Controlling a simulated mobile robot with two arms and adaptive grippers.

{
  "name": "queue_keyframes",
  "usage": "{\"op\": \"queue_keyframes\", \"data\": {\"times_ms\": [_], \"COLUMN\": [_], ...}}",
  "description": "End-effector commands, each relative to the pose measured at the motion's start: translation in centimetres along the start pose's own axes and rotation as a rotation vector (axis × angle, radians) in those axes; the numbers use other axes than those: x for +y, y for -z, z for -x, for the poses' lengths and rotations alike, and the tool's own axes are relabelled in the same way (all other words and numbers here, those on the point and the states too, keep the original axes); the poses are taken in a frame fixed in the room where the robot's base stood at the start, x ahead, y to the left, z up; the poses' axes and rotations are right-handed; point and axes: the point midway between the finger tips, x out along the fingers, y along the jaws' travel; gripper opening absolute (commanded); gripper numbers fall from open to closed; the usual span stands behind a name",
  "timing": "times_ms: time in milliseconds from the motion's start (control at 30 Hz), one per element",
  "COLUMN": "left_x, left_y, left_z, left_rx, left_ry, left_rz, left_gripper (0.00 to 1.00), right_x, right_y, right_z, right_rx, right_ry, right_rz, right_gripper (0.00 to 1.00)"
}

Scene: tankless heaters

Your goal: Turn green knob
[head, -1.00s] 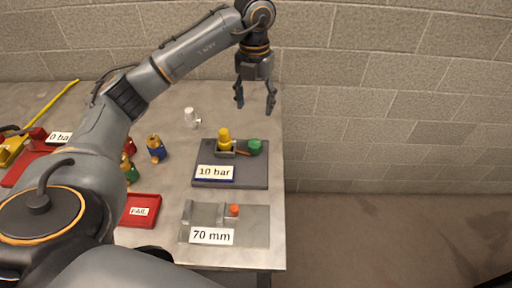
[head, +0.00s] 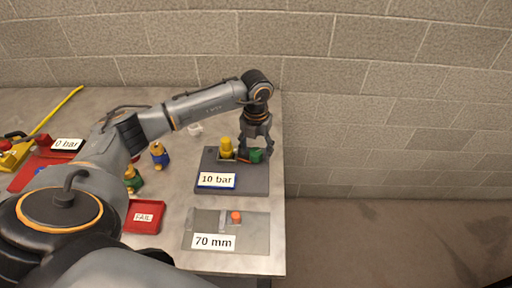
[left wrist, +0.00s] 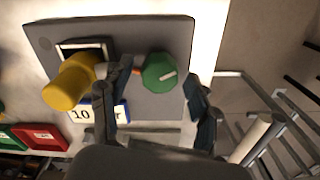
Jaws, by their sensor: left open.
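The green knob (head: 256,155) sits at the right of the grey plate labelled 10 bar (head: 232,181). In the left wrist view the round green knob (left wrist: 160,73) shows a pale line on its face. My left gripper (head: 256,144) is at the knob, pointing down, with its fingers apart. In the left wrist view its fingers (left wrist: 160,95) stand on either side of the knob, with a visible gap. A yellow cylindrical part (head: 226,147) stands on the plate to the left of the knob. My right gripper is not in view.
A 70 mm plate (head: 256,234) with an orange button lies nearer on the table. A red FAIL tray (head: 145,217) and several small valve parts, such as a blue and brass one (head: 159,155), are to the left. The stone wall (head: 400,90) stands behind.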

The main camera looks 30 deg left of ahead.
Motion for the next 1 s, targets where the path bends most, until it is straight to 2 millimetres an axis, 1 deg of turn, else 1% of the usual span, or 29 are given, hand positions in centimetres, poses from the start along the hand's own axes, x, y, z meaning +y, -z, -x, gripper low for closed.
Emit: {"op": "queue_keyframes", "data": {"times_ms": [267, 300, 367, 400, 533, 800, 1000], "left_x": [0.0, 0.0, 0.0, 0.0, 0.0, 0.0, 0.0], "left_y": [0.0, 0.0, 0.0, 0.0, 0.0, 0.0, -0.1], "left_z": [-0.1, -0.1, -0.1, -0.1, -0.1, -0.2, -0.3], "left_rx": [0.0, 0.0, 0.0, 0.0, 0.0, 0.0, -0.002], "left_ry": [0.0, 0.0, 0.0, 0.0, 0.0, 0.0, 0.001], "left_rz": [0.0, 0.0, 0.0, 0.0, 0.0, -0.018, -0.1], "left_gripper": [0.61, 0.53, 0.41, 0.32, 0.06, 0.06, 0.06], "right_x": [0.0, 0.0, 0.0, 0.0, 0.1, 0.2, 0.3], "right_y": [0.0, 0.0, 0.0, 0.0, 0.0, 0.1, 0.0], "right_z": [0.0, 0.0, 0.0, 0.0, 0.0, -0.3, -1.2], "right_rx": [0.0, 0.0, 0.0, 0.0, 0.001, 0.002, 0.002], "right_ry": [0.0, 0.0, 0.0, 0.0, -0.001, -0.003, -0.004], "right_rz": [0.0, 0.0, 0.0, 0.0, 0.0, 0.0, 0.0], "right_gripper": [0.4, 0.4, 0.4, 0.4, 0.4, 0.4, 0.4]}}
